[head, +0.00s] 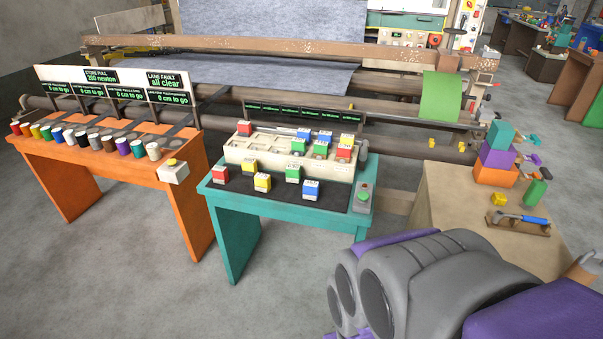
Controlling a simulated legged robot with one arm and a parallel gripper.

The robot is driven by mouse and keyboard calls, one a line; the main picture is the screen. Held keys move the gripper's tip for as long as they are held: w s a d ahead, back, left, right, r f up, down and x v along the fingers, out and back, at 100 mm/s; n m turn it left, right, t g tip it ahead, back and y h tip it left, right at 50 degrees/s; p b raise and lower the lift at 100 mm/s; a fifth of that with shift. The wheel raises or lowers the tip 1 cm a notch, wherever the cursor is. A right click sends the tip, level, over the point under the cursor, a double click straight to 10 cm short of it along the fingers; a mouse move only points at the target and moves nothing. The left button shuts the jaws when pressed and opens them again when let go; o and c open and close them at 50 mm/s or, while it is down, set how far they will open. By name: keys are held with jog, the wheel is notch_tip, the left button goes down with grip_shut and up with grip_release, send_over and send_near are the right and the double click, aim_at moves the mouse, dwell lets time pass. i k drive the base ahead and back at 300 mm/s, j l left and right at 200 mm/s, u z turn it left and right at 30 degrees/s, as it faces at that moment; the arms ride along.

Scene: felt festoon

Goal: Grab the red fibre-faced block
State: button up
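Several blocks with white tops are on the teal table (238,245). One red block (220,175) sits at the left end of the dark mat, beside yellow (262,183), green (293,190) and blue (310,191) blocks. Another red block (244,128) is at the back left of the cream rack (268,164). A third red block (344,151) is at the rack's right end. The faces are too small to tell which red block is fibre-faced. My grey and purple arm fills the lower right; my gripper is not in view.
An orange table (105,163) with a row of coloured cups stands left. A control box with a green button (362,197) is at the teal table's right end. A beige table (450,210) with stacked blocks (495,157) stands right. Rollers (400,110) run behind. Floor in front is clear.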

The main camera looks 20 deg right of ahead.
aim_at(244, 127)
jog(key=i+j+u, duration=0.35)
jog(key=i, duration=1)
jog(key=i+l+u, duration=0.1)
jog(key=i+u, duration=0.25)
jog(key=i, duration=1.05)
